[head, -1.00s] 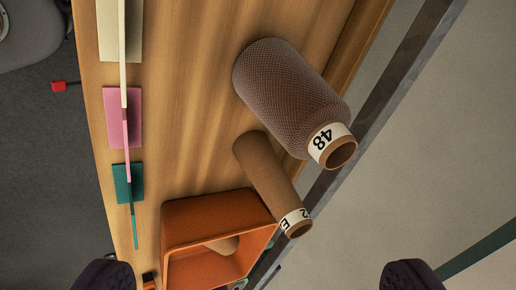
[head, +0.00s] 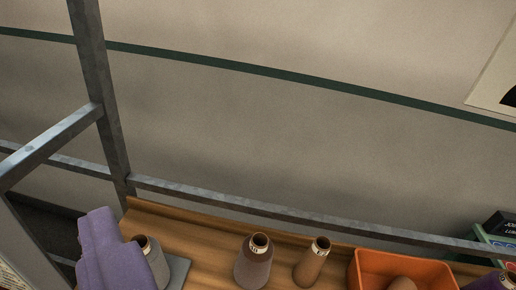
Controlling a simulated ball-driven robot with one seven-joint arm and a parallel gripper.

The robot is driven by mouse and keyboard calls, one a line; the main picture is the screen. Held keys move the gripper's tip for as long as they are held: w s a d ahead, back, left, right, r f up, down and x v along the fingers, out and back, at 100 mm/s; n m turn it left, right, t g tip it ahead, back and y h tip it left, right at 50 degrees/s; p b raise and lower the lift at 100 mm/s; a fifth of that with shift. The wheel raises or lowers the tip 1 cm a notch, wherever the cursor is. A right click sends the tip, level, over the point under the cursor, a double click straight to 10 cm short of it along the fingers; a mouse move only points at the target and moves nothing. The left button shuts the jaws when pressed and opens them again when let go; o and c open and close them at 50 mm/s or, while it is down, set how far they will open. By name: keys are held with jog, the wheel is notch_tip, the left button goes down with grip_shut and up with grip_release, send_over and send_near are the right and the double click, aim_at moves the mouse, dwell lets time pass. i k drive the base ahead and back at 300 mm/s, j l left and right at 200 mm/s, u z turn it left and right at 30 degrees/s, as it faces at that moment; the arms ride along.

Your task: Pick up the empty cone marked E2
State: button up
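The empty cone (head: 311,264), marked E2 in the earlier view, is a bare brown tapered tube with a pale label near its open top. It stands upright on the wooden shelf, between the wound cone and the orange bin; its label is too small to read now. My gripper (head: 297,262) is open, with a purple finger at the lower left and the other just showing at the lower right corner. The cone appears between the fingers in the picture, with no contact visible. The lower edge of the picture is close below the cone.
A brown wound cone (head: 254,263) stands left of it. The orange bin (head: 436,272) at right holds a brown cone. Another cone (head: 155,262) on a grey plate is partly behind my left finger. A metal rail (head: 240,203) runs behind the shelf (head: 203,238).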

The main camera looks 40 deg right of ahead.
aim_at(304, 275)
jog(key=k+z, duration=0.2)
jog(key=z, duration=0.15)
jog(key=k+z, duration=0.2)
jog(key=z, duration=0.15)
jog(key=k+l+z, duration=0.1)
jog(key=z, duration=0.3)
jog(key=i+j+z, duration=0.45)
jog(key=i+j, duration=0.35)
jog(key=j, duration=0.1)
